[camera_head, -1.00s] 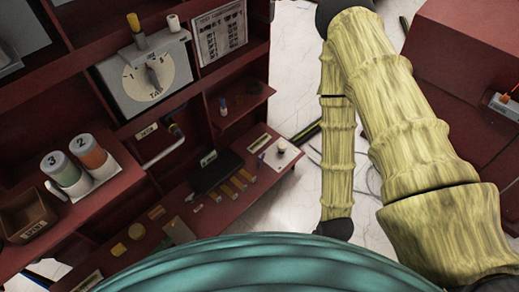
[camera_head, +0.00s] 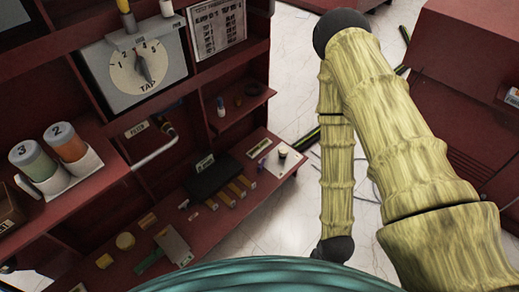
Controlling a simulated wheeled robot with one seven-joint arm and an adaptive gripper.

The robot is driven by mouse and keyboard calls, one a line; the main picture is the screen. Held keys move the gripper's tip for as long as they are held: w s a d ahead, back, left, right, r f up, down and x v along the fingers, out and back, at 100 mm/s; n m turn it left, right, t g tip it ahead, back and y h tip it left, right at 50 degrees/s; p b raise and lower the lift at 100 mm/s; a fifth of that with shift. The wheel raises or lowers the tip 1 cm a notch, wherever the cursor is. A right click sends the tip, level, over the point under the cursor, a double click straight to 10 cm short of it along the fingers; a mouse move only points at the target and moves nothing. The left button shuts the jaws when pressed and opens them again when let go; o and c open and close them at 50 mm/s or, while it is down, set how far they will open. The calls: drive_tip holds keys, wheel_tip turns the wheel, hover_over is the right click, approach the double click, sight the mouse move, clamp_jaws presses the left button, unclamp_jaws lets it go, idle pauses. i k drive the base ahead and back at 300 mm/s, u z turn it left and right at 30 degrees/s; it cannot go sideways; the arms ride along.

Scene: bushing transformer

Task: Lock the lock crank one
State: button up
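I cannot tell for sure which part is lock crank one. A bent grey metal rod (camera_head: 155,154) with a dark grip juts from the red cabinet below the tap dial; it may be a crank. The tap dial (camera_head: 138,72) is a round cream face on a grey plate, with a grey pointer knob at its middle. My yellow arm fills the right half of the head view, and its links end in dark joints. No gripper fingers show, and nothing seen here touches the rod or the dial.
Cylinders marked 3 (camera_head: 33,160) and 2 (camera_head: 65,141) stand in a white holder at left. The cabinet's low shelf (camera_head: 205,225) holds a black box (camera_head: 210,176) and several small parts. A red block (camera_head: 460,75) stands at right. Pale floor lies between.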

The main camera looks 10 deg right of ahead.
sight(262, 163)
drive_tip(key=z, duration=1.55)
drive_tip(key=k, duration=0.95)
drive_tip(key=u, duration=1.3)
drive_tip(key=i, duration=1)
